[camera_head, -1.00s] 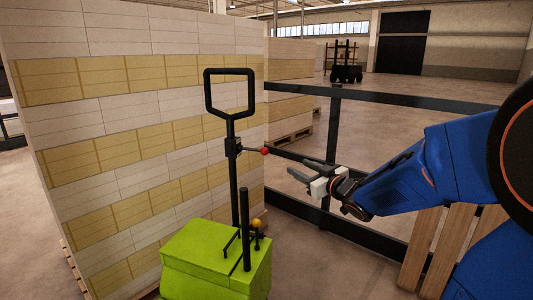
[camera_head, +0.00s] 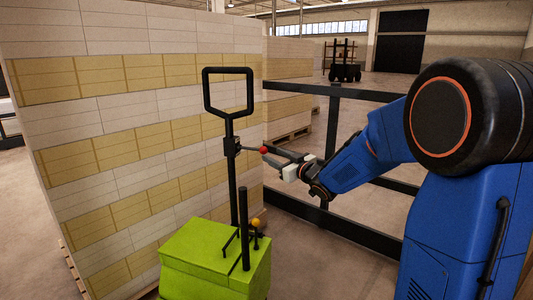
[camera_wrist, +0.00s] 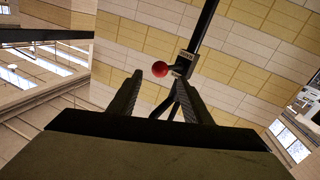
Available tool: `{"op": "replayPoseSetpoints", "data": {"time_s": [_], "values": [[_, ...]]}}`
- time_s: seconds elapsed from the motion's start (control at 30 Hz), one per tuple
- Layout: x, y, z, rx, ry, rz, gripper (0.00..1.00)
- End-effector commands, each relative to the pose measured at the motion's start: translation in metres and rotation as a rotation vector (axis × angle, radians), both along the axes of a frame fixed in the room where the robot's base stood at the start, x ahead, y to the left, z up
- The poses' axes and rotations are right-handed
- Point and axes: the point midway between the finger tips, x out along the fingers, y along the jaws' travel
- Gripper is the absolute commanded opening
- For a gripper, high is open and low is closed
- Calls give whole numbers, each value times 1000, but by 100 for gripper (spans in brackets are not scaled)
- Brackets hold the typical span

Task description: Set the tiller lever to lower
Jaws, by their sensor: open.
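The tiller (camera_head: 231,128) is a black post with a loop handle, standing on a green truck body (camera_head: 200,262). Its lever ends in a red ball (camera_head: 264,150) and sticks out to the right from a small block on the post, close to level. My gripper (camera_head: 270,155) is open and empty, its fingers at or just beside the red ball. In the wrist view the red ball (camera_wrist: 160,69) shows just beyond and between the fingertips of my gripper (camera_wrist: 160,78). I cannot tell whether the fingers touch it.
A tall stack of white and yellow reams (camera_head: 100,130) stands close behind the tiller. A black rail fence (camera_head: 380,95) runs behind my arm. A yellow knob (camera_head: 255,222) sits low on the truck beside a short black post. Open floor lies beyond the fence.

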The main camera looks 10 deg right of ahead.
Motion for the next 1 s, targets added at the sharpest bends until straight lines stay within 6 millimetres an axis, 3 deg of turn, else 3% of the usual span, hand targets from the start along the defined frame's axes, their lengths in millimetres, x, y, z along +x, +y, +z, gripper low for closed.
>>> {"op": "replayPoseSetpoints", "data": {"time_s": [0.3, 0.77, 0.97, 1.0], "values": [[43, 18, 0, 0, -1, 0, 44], [54, 22, 0, 0, 0, 0, 44], [53, 22, 0, 0, 0, 0, 1], [53, 22, 0, 0, 0, 0, 0]]}}
